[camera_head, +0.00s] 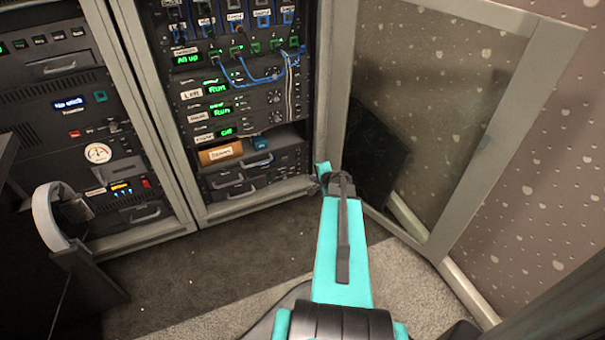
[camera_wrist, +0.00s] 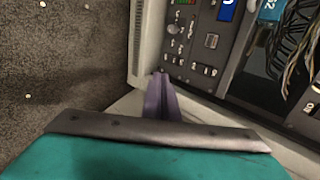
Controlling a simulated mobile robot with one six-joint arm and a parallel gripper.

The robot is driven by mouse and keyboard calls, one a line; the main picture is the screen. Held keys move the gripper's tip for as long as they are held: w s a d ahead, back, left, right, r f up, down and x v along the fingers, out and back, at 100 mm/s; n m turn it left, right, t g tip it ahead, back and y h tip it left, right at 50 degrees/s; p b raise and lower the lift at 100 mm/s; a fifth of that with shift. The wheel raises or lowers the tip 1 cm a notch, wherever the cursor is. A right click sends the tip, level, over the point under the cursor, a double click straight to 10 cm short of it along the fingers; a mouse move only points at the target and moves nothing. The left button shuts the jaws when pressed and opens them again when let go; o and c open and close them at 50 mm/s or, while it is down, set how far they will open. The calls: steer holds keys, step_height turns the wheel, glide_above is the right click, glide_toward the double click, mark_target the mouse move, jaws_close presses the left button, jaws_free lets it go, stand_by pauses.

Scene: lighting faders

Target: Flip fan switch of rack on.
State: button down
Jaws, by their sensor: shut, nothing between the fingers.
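The rack (camera_head: 193,130) is a grey cabinet with its door standing open, full of dark units with green displays. In the wrist view, a dark panel (camera_wrist: 194,51) with several small switches and knobs lies just beyond my gripper (camera_wrist: 161,76). I cannot tell which control, if any, is the fan switch; the labels are too small to read. My gripper is shut and empty, its tips near the panel's lower left edge and the pale frame. I cannot tell whether they touch. In the head view my arm reaches the rack's lower right side, and the fingers cannot be made out.
The open glazed door (camera_head: 535,75) stands close to the right of my arm. A second rack (camera_head: 70,90) is on the left. Headphones (camera_head: 46,215) hang at the lower left. Cables (camera_wrist: 290,50) fill an opening right of the panel. The carpet (camera_head: 225,265) before the racks is clear.

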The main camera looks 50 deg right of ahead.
steer(key=shift+w+f, duration=0.1)
steer(key=shift+w, duration=0.05)
steer(key=b, duration=0.5)
glide_toward(299, 170)
steer(key=shift+x, duration=2.7)
